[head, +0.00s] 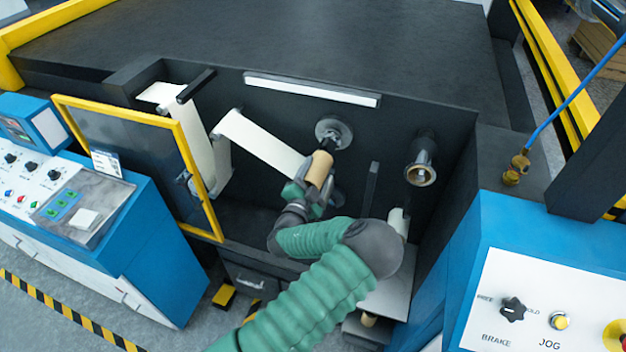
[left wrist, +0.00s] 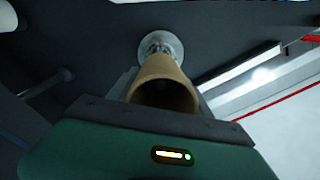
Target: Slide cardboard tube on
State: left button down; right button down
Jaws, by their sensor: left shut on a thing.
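My left gripper (head: 314,190) is shut on a tan cardboard tube (head: 320,168). In the left wrist view the tube (left wrist: 163,85) shows its open near end, and its far end points at a metal spindle with a round flange (left wrist: 161,47). In the head view the flange (head: 334,132) is on the dark machine wall, with a dark shaft (head: 327,144) at the tube's upper end. I cannot tell whether the shaft is inside the tube. My right gripper is not in view.
A white web (head: 262,143) runs close to the tube's left. A second metal spindle (head: 421,172) sticks out at the right. A yellow-framed clear door (head: 187,165) stands open at the left. A blue control panel (head: 545,290) is at the lower right.

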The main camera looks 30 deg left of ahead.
pick_arm(q)
jog(key=shift+w+a, duration=0.3)
jog(key=shift+a, duration=0.05)
jog(key=shift+w+d+r+b, duration=0.1)
jog(key=shift+w+b, duration=0.25)
jog(key=shift+w, duration=1)
jog(key=shift+a+b+x, duration=0.2)
jog(key=shift+b+x, duration=0.3)
jog(key=shift+x, duration=0.35)
jog(key=shift+d+b+x, duration=0.2)
jog(key=shift+b+x, duration=0.3)
jog(key=shift+x, duration=0.45)
jog(key=shift+w+a, duration=0.2)
jog(key=shift+w, duration=0.25)
jog(key=shift+c, duration=1.9)
grip_release()
